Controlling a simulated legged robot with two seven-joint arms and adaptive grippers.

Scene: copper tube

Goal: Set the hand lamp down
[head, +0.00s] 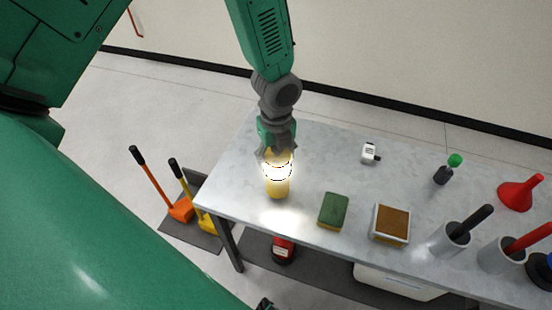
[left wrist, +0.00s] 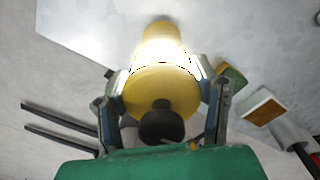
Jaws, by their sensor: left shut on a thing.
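The hand lamp (head: 278,187) is yellow with a bright, lit middle band. It is near the left end of the grey table (head: 321,152) in the head view. My left gripper (head: 276,155) comes down over its top and is shut on it. In the left wrist view the lamp (left wrist: 162,88) sits between the two fingers of my left gripper (left wrist: 163,100), with a dark round knob facing the camera. A bright patch of light shows on the tabletop beside it. I cannot tell whether its base touches the table. My right gripper is not in view.
A green sponge (head: 333,210) and a brown-topped box (head: 391,224) lie right of the lamp. Farther right are a white device (head: 370,153), a green-capped bottle (head: 447,170), a red funnel (head: 518,193) and grey cups (head: 449,239). The tabletop behind the sponge is clear.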

